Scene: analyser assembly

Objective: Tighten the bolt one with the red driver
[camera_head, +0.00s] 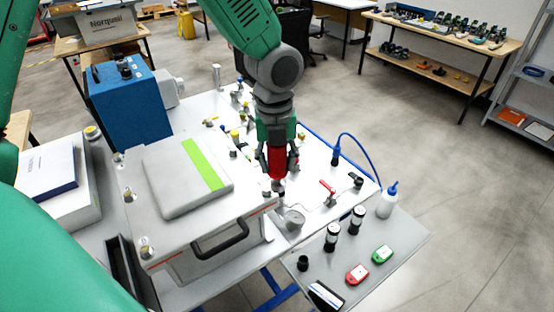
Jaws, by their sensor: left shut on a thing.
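My left gripper (277,165) points straight down over the white panel of the bench in the middle of the view. It is shut on the red driver (277,163), which stands upright between the fingers. The driver's lower end is near the panel's front edge, just behind a round grey metal part (294,219). Bolt one cannot be made out; the driver and gripper may hide it. I cannot tell whether the driver's tip touches a bolt. My right gripper is not in view.
A grey case with a green stripe (204,164) stands left of the gripper. A red-handled valve (327,188) and blue hose (362,150) lie to the right. A grey shelf (405,250) holds black cylinders (332,236), a white bottle (387,203) and red and green devices.

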